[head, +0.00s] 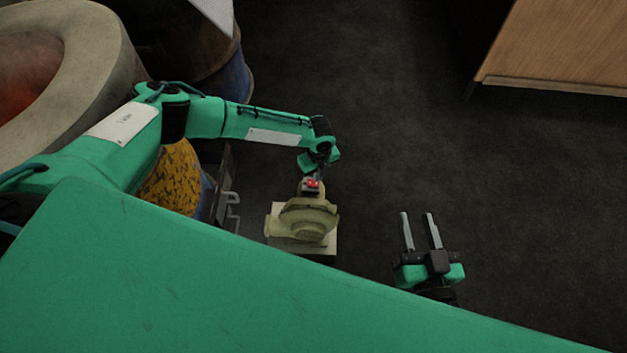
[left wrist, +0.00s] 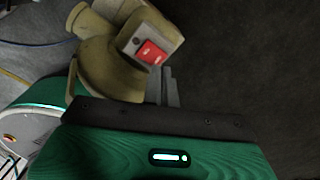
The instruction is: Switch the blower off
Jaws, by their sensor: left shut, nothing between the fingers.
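The blower (head: 308,222) is a beige, rounded machine on a pale block, below the middle of the head view. A red switch (head: 312,184) sits on its top in a small grey box. In the left wrist view the red switch (left wrist: 151,53) shows on the blower (left wrist: 108,65). My left gripper (head: 319,176) is shut and empty, its fingertips close at the switch; I cannot tell whether they touch it. In the left wrist view its fingers (left wrist: 168,85) are close below the switch box. My right gripper (head: 418,218) is open and empty, right of the blower.
A round stone-coloured oven (head: 105,50) with a glowing inside stands at the upper left. A blue and rusty barrel (head: 233,80) is behind it. A wooden cabinet (head: 560,45) is at the upper right. The dark floor (head: 400,110) between is clear.

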